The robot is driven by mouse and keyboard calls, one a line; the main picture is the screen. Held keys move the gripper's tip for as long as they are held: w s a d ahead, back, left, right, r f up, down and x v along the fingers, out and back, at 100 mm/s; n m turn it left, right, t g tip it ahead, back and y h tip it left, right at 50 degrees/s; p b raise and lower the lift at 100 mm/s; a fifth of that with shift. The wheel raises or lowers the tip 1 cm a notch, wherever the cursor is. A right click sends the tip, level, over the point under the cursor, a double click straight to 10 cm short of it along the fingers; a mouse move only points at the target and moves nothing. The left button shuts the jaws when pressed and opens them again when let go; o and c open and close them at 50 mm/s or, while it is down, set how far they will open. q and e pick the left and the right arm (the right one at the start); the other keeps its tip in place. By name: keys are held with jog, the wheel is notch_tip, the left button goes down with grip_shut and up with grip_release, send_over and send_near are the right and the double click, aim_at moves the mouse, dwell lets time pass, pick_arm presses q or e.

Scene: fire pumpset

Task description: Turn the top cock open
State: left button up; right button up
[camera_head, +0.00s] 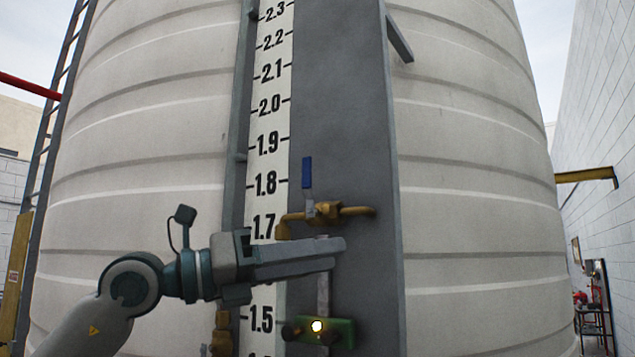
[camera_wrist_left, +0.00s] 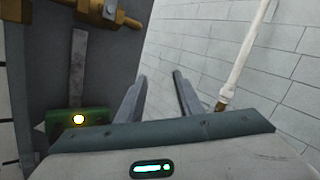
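The top cock is a brass valve (camera_head: 326,210) on a brass pipe across the grey panel, near the 1.7 mark. Its blue lever (camera_head: 307,172) points straight up. My left gripper (camera_head: 338,254) reaches in from the left, just below the valve and apart from the lever. In the left wrist view its two fingers (camera_wrist_left: 159,76) are spread with nothing between them. Brass fittings (camera_wrist_left: 105,12) show at the top left of that view; the blue lever is not seen there. My right gripper is in neither view.
A green block with a glowing light (camera_head: 335,331) sits below my gripper; it also shows in the wrist view (camera_wrist_left: 92,125). The large ribbed tank (camera_head: 470,200) stands behind. A white pipe (camera_wrist_left: 245,50) is at the wrist view's right, before a block wall.

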pick_arm(q)
jog(key=a+r+t+y, duration=0.3)
jog(key=r+t+y, duration=0.1)
jog(key=r, duration=0.3)
jog(key=n+t+y, duration=0.3)
jog(key=t+y, duration=0.2)
send_near(307, 169)
jog(key=shift+s+a, duration=1)
jog(key=shift+a, duration=0.2)
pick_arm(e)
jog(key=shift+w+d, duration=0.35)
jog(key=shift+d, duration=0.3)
pick_arm(q)
jog(key=shift+w, duration=0.15)
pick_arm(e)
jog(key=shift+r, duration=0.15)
